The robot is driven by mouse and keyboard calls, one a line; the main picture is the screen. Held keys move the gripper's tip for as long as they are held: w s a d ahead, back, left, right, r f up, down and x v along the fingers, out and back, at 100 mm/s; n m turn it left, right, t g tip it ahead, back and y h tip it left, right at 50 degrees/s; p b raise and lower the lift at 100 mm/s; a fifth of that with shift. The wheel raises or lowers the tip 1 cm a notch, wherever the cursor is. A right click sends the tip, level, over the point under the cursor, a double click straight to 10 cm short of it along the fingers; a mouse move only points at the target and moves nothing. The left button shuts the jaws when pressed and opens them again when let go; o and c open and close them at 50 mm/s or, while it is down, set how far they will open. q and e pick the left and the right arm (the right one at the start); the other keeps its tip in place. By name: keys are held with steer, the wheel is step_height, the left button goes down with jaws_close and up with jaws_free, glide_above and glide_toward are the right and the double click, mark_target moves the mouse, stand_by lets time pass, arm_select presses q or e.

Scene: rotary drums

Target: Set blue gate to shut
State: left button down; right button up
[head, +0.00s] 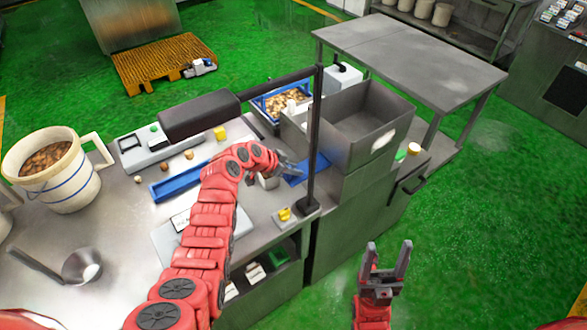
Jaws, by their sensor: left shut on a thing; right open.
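A flat blue piece that looks like the blue gate (311,172) is at the foot of the grey metal bin, beside the black post. My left gripper (289,170) reaches over the counter from the left and is shut at the near-left edge of this blue piece. My wrist and fingers hide part of the contact. My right gripper (386,262) is open and empty, fingers up, over the green floor in front of the cabinet.
The black post (313,150) carries a dark drum (200,114) on a bar. A blue tray (178,183) and a white bucket (54,172) are on the counter. The open grey bin (358,120) is behind the post. A yellow knob (285,214) sits near the front edge.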

stand_by(0.7)
arm_select(q)
steer(key=w+d+b, duration=0.1)
steer(key=b, duration=0.2)
steer(key=w+d+b, duration=0.1)
steer(key=d+b, duration=0.1)
steer(key=b, duration=0.1)
steer(key=w+d+b, duration=0.1)
steer(key=b, duration=0.2)
steer(key=shift+w+d+f, duration=0.25)
steer(key=shift+d, duration=0.1)
steer(key=shift+d+r, duration=0.1)
steer(key=shift+d, duration=0.05)
steer(key=shift+r, duration=0.25)
steer(key=c, duration=0.9)
jaws_free()
steer(key=shift+w+d, duration=0.1)
steer(key=shift+c, duration=0.2)
steer(key=o, duration=0.3)
steer(key=shift+w+d, duration=0.1)
steer(key=shift+o, duration=0.2)
